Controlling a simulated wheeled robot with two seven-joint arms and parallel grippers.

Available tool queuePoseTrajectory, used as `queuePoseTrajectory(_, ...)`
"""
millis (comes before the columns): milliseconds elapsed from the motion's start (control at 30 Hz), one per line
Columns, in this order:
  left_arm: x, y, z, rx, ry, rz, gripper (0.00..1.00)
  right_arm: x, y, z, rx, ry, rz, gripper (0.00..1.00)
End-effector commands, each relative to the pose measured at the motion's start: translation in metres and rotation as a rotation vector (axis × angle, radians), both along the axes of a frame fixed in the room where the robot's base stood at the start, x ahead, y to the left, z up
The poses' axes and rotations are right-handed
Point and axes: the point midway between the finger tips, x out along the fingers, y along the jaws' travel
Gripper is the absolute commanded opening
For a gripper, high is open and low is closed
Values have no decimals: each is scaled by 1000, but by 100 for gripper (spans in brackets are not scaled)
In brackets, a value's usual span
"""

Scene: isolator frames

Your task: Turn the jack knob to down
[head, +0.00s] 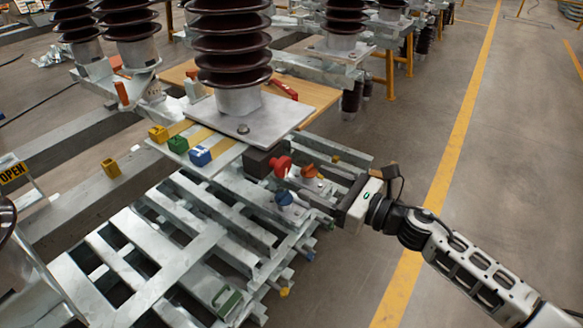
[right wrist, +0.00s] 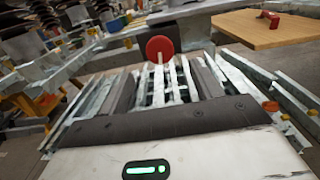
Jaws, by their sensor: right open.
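The red knob (head: 281,166) sits on a dark block at the right side of the metal frame, below the insulator's base plate. In the right wrist view, it is a round red disc (right wrist: 160,48) with a pale upright bar at its lower part. My right gripper (head: 334,193) is to the right of the knob and apart from it. In the right wrist view, its two dark fingers (right wrist: 164,76) are spread with nothing held between them, and the knob shows ahead beyond them. My left gripper is not in view.
An orange part (head: 311,171) and a blue part (head: 284,198) sit close to the knob. Yellow, green and blue (head: 200,155) blocks stand on the plate's edge. A brown ribbed insulator (head: 230,45) rises behind.

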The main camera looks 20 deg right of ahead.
Motion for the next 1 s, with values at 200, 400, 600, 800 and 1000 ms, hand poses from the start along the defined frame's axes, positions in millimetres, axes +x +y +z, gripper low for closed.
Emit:
queuePoseTrajectory(200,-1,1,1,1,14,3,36,36,27,2,3,-1,-2,65)
queuePoseTrajectory(400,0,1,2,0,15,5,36,54,41,1,3,1,-2,65)
queuePoseTrajectory(600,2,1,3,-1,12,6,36,58,46,-1,2,1,-1,65)
queuePoseTrajectory(800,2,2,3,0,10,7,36,58,45,-1,2,2,-1,62)
queuePoseTrajectory(1000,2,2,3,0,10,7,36,58,45,-1,2,2,-1,20)
